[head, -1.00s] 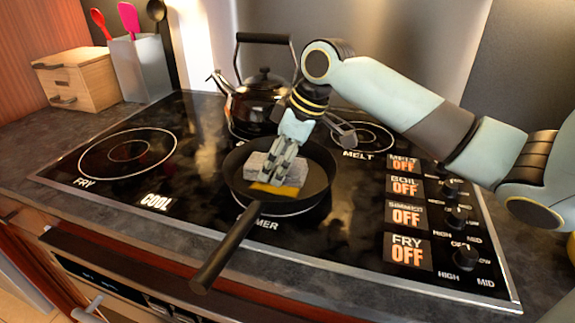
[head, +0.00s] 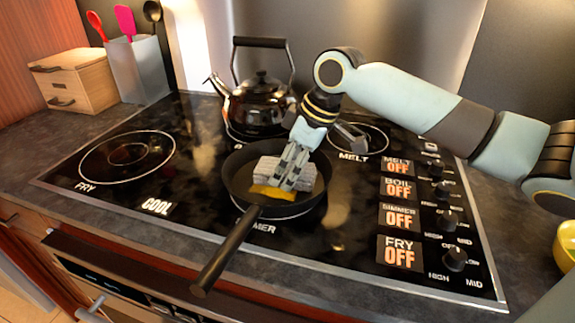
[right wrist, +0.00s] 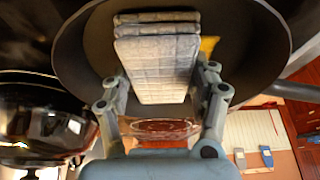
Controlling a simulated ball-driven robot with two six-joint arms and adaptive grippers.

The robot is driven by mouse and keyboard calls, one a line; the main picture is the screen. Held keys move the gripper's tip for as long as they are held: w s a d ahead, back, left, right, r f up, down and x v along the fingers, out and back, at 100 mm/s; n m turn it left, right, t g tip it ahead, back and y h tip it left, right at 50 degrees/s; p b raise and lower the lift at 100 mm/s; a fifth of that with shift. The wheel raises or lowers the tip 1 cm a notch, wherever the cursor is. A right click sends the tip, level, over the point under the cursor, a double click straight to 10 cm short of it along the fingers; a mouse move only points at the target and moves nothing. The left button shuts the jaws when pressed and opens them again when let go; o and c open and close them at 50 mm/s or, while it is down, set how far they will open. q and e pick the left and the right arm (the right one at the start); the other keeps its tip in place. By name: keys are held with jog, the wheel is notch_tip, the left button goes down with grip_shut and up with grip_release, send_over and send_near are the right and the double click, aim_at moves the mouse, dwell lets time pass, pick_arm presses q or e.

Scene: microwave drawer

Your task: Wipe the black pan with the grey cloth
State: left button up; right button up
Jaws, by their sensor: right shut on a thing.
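The black pan (head: 236,181) sits on the front middle burner, its handle pointing to the lower left in the head view. The folded grey cloth (head: 266,171) is inside the pan. My right gripper (head: 288,184) is shut on the cloth and presses down over the pan floor. A yellow-orange patch (head: 265,192) shows beside the cloth on the pan floor. In the right wrist view the cloth (right wrist: 157,60) lies between the two fingers, with the pan (right wrist: 75,45) around it. My left gripper is not in view.
A black kettle (head: 259,103) stands just behind the pan. A wooden box (head: 76,80) and a grey utensil holder (head: 138,70) stand at the back left. Burner knobs (head: 452,258) line the right of the cooktop. A yellow bowl (head: 567,245) shows at the right edge.

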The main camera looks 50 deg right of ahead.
aim_at(284, 176)
jog(key=shift+r+p, duration=0.35)
jog(key=shift+p, duration=0.15)
jog(key=shift+a, duration=0.15)
jog(key=shift+s+a+p, duration=0.35)
jog(key=shift+a, duration=0.25)
jog(key=shift+s+a+p, duration=0.3)
jog(key=shift+s+a, duration=0.05)
jog(key=shift+a, duration=0.2)
jog(key=shift+f, duration=0.55)
jog(key=shift+w+b, duration=0.15)
jog(key=shift+b, duration=0.15)
